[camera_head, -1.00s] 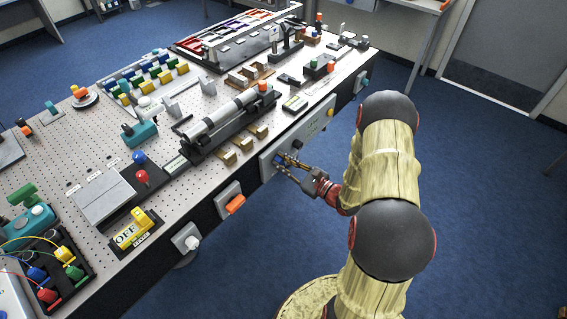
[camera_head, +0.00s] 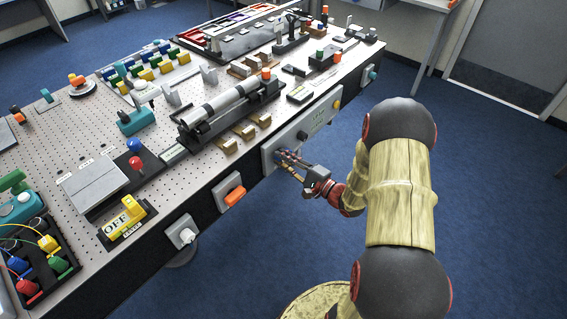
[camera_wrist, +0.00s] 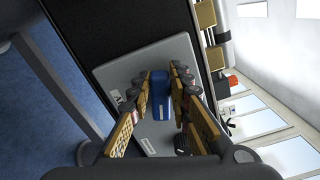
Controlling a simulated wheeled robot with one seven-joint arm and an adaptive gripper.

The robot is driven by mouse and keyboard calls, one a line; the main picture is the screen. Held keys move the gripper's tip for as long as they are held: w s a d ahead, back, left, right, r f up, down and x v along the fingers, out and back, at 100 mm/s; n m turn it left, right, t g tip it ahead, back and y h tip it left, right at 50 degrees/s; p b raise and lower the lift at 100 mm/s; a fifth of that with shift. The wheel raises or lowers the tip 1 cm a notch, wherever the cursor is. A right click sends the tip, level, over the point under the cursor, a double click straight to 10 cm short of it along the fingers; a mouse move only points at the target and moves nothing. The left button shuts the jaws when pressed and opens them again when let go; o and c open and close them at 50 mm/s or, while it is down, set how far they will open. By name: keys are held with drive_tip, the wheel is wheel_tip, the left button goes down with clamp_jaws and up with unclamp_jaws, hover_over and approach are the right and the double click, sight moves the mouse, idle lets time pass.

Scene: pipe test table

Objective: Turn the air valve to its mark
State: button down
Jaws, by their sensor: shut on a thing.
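The air valve appears to be the blue handle (camera_wrist: 161,96) on a grey panel (camera_wrist: 112,72) in the wrist view. My gripper (camera_wrist: 162,84) has its two fingers on either side of the handle, shut on it. In the head view my gripper (camera_head: 281,156) is at the left part of the grey panel (camera_head: 312,122) on the table's front side, and its fingers mostly hide the handle. A white label (camera_wrist: 117,97) lies beside the handle. I cannot tell which mark the handle points to.
An orange handle (camera_head: 235,196) and a white knob (camera_head: 186,236) sit on the same front side, left of my gripper. A yellow button (camera_head: 337,104) is at the panel's right end. The crowded pegboard tabletop (camera_head: 190,172) is above. Blue floor (camera_head: 260,235) is clear in front.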

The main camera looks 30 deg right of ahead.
drive_tip(key=shift+a+f+n+b, duration=0.1)
drive_tip(key=shift+f+n+b, duration=0.2)
drive_tip(key=shift+n+b, duration=0.5)
drive_tip(key=shift+a+f+n+b, duration=0.1)
drive_tip(key=shift+f+n+b, duration=0.25)
drive_tip(key=shift+n, duration=0.65)
drive_tip(key=shift+r, duration=0.1)
drive_tip(key=c, duration=1.7)
unclamp_jaws()
drive_tip(key=shift+d, duration=0.1)
drive_tip(key=shift+o, duration=0.3)
drive_tip(key=shift+r, duration=0.1)
drive_tip(key=v, duration=1.2)
